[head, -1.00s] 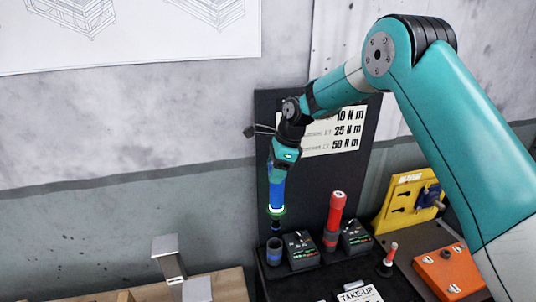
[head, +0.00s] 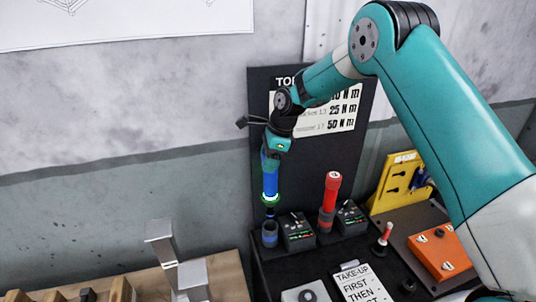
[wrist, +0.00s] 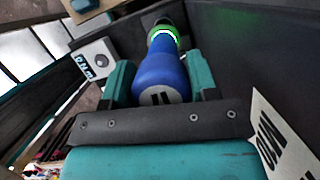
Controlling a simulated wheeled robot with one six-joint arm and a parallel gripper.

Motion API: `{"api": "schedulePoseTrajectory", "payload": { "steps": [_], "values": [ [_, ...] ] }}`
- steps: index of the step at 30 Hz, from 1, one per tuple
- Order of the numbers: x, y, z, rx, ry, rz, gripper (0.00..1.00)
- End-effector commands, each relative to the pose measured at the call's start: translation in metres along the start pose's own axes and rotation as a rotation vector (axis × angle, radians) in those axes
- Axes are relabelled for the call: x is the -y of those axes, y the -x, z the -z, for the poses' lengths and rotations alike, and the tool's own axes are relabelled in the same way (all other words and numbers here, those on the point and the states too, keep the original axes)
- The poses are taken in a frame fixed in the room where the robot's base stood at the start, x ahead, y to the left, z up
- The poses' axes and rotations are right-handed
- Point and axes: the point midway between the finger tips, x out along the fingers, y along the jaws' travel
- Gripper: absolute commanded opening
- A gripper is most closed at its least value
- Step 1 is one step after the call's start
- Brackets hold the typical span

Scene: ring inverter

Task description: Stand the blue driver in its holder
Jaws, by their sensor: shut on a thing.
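The blue driver (head: 270,180) hangs upright with its glowing green ring low and its dark tip down. My gripper (head: 271,158) is shut on its upper end. In the wrist view the blue driver (wrist: 160,72) sits between the two teal fingers of my gripper (wrist: 160,85), the green ring beyond them. The holder, a dark cup with a blue band (head: 270,236), stands directly below the driver. The driver's tip is at or just above the cup's mouth; I cannot tell whether it has entered.
A red driver (head: 330,195) stands in its own holder to the right. Small black boxes with displays (head: 298,231) stand beside the holders. A dark board (head: 262,120) rises close behind. A yellow rack (head: 395,182) and orange box (head: 441,252) are further right.

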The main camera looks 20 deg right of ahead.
Motion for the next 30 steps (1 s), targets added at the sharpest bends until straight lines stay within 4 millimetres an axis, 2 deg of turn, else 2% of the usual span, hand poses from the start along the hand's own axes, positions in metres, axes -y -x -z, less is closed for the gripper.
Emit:
{"api": "schedulePoseTrajectory", "payload": {
  "steps": [12, 30],
  "values": [
    [-0.001, -0.048, 0.014, 0.001, 0.002, 0.0, 0.18],
    [-0.002, -0.108, 0.034, 0.001, 0.001, 0.001, 0.18]
  ]
}}
